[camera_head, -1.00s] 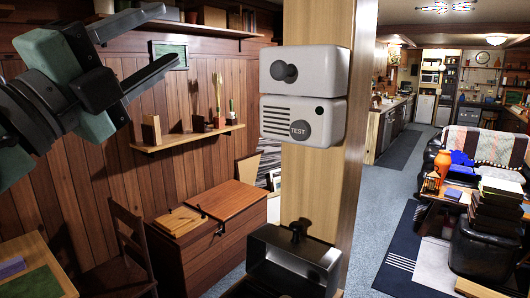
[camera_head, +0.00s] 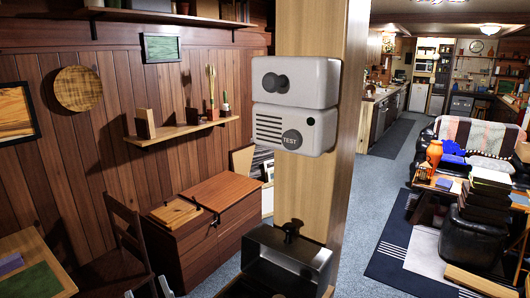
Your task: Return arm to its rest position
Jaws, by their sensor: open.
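A wooden post (camera_head: 343,180) stands in the middle, close to me. A white device with a dark knob (camera_head: 296,81) is fixed to it, above a second white device marked TEST (camera_head: 295,128) with a slotted grille. Below them is a dark open metal box (camera_head: 290,258) with a small black knob on its top edge.
A wooden shelf (camera_head: 180,132) with small objects runs along the paneled wall at left. A wooden cabinet (camera_head: 205,225) and a dark chair (camera_head: 130,240) stand below. At right are a low table (camera_head: 437,182), stacked books (camera_head: 487,195) and a couch (camera_head: 480,145). Blue carpet (camera_head: 385,170) lies between.

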